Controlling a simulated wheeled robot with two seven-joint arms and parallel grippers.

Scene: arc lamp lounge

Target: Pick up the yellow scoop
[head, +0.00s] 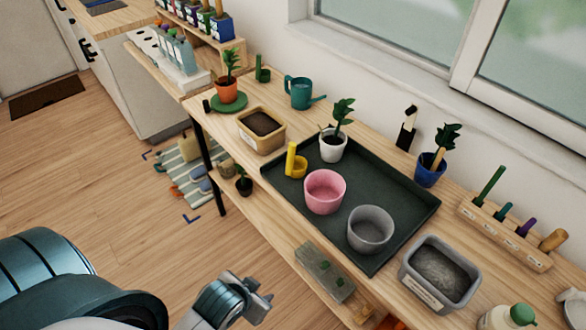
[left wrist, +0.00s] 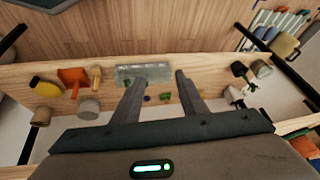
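The yellow scoop (head: 295,164) stands with its handle up on the dark tray (head: 405,208), at the tray's left end, between the pink pot (head: 325,190) and the white pot with a plant (head: 333,148). My left gripper (head: 263,292) is in front of the bench, below and apart from the scoop. In the left wrist view my left gripper (left wrist: 158,82) has its two fingers spread with nothing held between them. The scoop on the tray is not seen in that view. My right gripper is not in view.
A grey pot (head: 370,230) stands on the tray beside the pink pot. A tan soil tub (head: 262,130) is left of the tray, a grey bin (head: 438,272) right. The lower shelf (left wrist: 210,72) holds a grey block (left wrist: 143,72) and small items.

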